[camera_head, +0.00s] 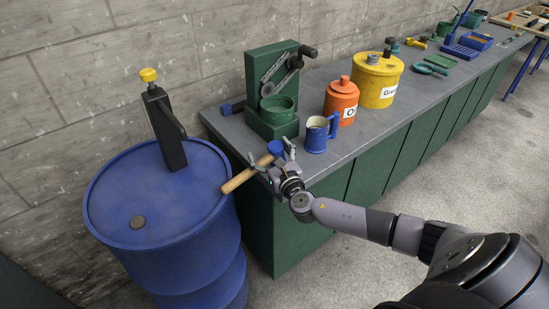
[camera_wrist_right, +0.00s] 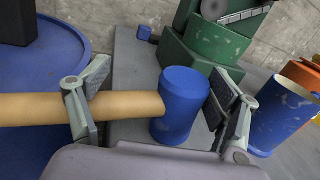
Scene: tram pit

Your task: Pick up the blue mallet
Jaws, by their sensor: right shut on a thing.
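The blue mallet has a blue head (camera_head: 276,148) and a pale wooden handle (camera_head: 238,181). It is at the near left corner of the grey bench top, and the handle reaches out past the edge toward the blue drum. My right gripper (camera_head: 271,159) is shut on the mallet. In the right wrist view the blue head (camera_wrist_right: 180,106) shows between the two fingers of the gripper (camera_wrist_right: 158,102), and the handle (camera_wrist_right: 35,109) runs out to the left across one finger. Whether the head touches the bench is unclear. My left gripper is not in view.
A blue drum (camera_head: 150,215) with a black, yellow-knobbed pump stands left of the bench (camera_head: 225,118). A blue mug (camera_head: 316,139) is close right of the gripper. A green machine (camera_head: 270,90), an orange can (camera_head: 340,100) and a yellow can (camera_head: 377,80) stand behind.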

